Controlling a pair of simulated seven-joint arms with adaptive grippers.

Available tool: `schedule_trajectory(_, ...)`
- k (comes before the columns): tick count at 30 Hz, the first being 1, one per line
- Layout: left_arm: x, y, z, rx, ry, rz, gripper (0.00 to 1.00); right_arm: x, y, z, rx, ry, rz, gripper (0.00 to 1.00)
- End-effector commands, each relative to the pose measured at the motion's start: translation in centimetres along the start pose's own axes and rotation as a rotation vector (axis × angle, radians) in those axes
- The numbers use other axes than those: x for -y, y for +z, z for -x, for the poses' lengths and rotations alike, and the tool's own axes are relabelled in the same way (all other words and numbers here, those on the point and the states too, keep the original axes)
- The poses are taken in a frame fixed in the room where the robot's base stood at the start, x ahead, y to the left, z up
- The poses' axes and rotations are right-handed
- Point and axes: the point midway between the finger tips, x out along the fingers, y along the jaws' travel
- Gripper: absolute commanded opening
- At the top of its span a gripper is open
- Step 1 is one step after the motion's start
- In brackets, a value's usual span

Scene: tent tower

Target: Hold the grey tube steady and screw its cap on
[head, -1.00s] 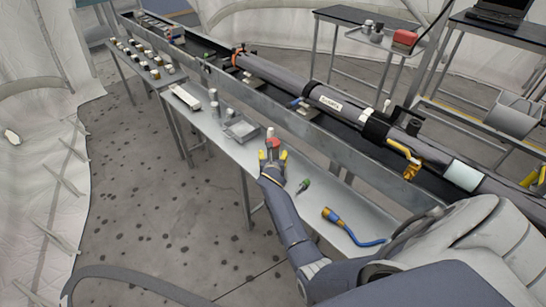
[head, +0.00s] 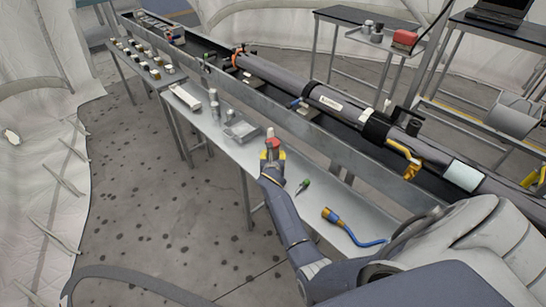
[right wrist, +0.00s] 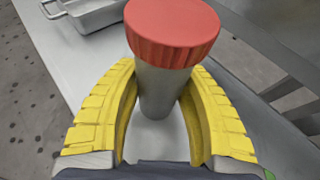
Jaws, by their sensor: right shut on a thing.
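The grey tube (right wrist: 160,92) stands upright between the yellow fingers of my right gripper (right wrist: 162,115) in the right wrist view. A red ribbed cap (right wrist: 172,30) sits at the tube's top, and how tightly it sits cannot be told. In the head view my right gripper (head: 272,156) is shut on the tube at the bench, with the red cap (head: 275,143) showing just above the fingertips. The fingers hide most of the tube there. My left gripper is not in view.
On the metal bench (head: 318,207) lie a green-tipped tool (head: 304,186) and a blue-handled tool with a blue cable (head: 333,216). A grey tray (head: 241,132) stands beyond my gripper. A long trough with a large tube (head: 330,102) runs along the bench's right side.

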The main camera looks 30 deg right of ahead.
Motion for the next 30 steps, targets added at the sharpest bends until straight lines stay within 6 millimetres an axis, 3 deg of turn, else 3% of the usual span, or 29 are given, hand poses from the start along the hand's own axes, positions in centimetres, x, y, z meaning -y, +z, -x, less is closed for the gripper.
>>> schedule_trajectory(5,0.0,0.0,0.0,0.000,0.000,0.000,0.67,0.0,0.6,0.2,0.001,-0.001,0.000,0.07)
schedule_trajectory(11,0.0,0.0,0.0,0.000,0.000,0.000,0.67,0.1,2.7,1.0,0.004,0.000,0.000,0.07)
schedule_trajectory(24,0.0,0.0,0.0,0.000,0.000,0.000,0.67,0.0,12.3,5.0,0.007,0.001,-0.001,0.07)
schedule_trajectory(30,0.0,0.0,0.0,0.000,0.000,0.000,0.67,0.0,15.6,6.4,0.004,0.001,-0.001,0.07)
